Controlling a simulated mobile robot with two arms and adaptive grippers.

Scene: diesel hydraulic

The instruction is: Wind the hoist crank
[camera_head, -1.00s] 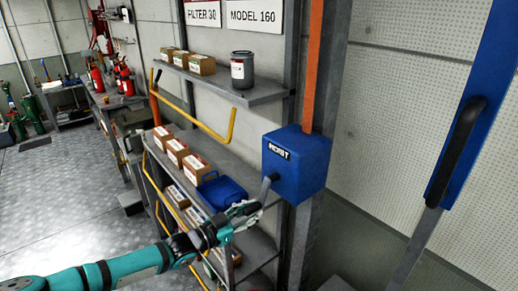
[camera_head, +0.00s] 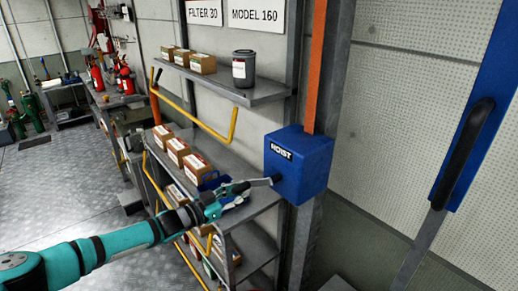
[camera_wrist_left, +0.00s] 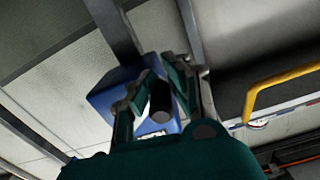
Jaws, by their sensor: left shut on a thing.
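The blue hoist box (camera_head: 298,165), labelled HOIST, is mounted on a grey post right of centre. Its crank arm (camera_head: 266,182) sticks out from the box's left side, nearly level and pointing left. My left gripper (camera_head: 238,187) comes in from the left and is shut on the crank's handle. In the left wrist view, the dark round crank handle (camera_wrist_left: 160,102) sits between the two fingers of my left gripper (camera_wrist_left: 157,88), with the blue box (camera_wrist_left: 112,92) behind. My right gripper is not in view.
A shelf unit with brown boxes (camera_head: 178,148) and a blue canister (camera_head: 212,181) stands behind my left gripper. A yellow rail (camera_head: 200,118) runs above it. A blue panel with a black-handled lever (camera_head: 462,150) is at right. Open floor (camera_head: 70,190) lies left.

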